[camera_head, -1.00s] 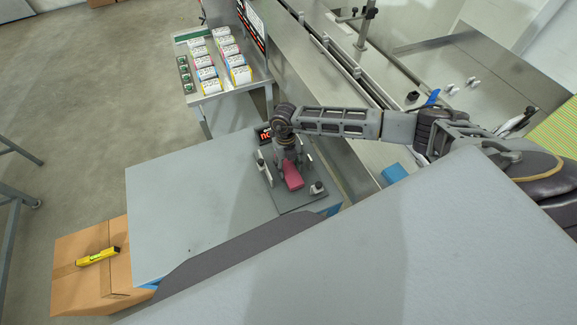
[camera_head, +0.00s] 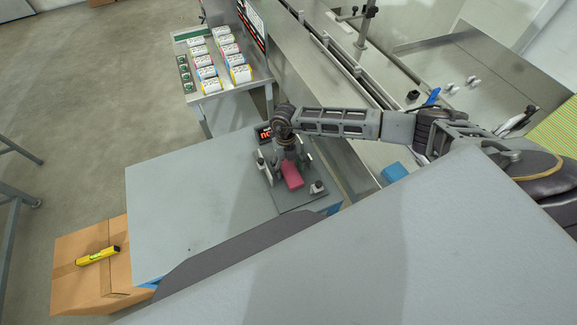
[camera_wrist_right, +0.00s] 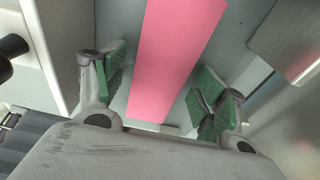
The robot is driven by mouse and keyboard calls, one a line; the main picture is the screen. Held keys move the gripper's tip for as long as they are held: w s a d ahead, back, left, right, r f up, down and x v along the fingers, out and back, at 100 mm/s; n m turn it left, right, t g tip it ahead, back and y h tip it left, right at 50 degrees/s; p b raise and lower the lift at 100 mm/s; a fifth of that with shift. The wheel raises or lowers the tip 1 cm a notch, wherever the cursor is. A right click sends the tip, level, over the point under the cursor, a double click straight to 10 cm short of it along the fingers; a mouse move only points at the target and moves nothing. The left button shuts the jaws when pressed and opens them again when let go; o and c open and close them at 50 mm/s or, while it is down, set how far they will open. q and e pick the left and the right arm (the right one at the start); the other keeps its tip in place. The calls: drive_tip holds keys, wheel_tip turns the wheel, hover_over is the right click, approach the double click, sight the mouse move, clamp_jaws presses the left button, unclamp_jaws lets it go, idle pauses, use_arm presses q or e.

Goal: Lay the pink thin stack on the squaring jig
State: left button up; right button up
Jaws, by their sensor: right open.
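The pink thin stack (camera_head: 291,176) lies on the squaring jig (camera_head: 302,194), a dark grey plate with upright posts on the table. It also shows in the right wrist view as a long pink strip (camera_wrist_right: 168,60) running between the fingers. My right gripper (camera_head: 284,168) is over the far end of the stack. In the right wrist view its green-padded fingers (camera_wrist_right: 160,92) are open, one on each side of the strip and apart from it. Part of the stack is hidden under the gripper. My left gripper is not in view.
The grey table (camera_head: 190,205) is clear left of the jig. A cardboard box (camera_head: 75,280) with a yellow level (camera_head: 97,255) stands at lower left. A side table at the back holds several packs (camera_head: 240,74). A blue block (camera_head: 394,172) sits right of the jig, beside the steel machine.

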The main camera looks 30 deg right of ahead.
sight(286, 164)
drive_tip(key=shift+r, duration=0.1)
drive_tip(key=shift+r, duration=0.2)
wheel_tip(286, 164, up, 12)
drive_tip(key=w+b, duration=0.1)
drive_tip(key=shift+w+f+b, duration=0.2)
drive_tip(key=shift+w+b, duration=0.1)
drive_tip(key=shift+w, duration=0.1)
drive_tip(key=shift+s+f, duration=0.1)
idle(0.8)
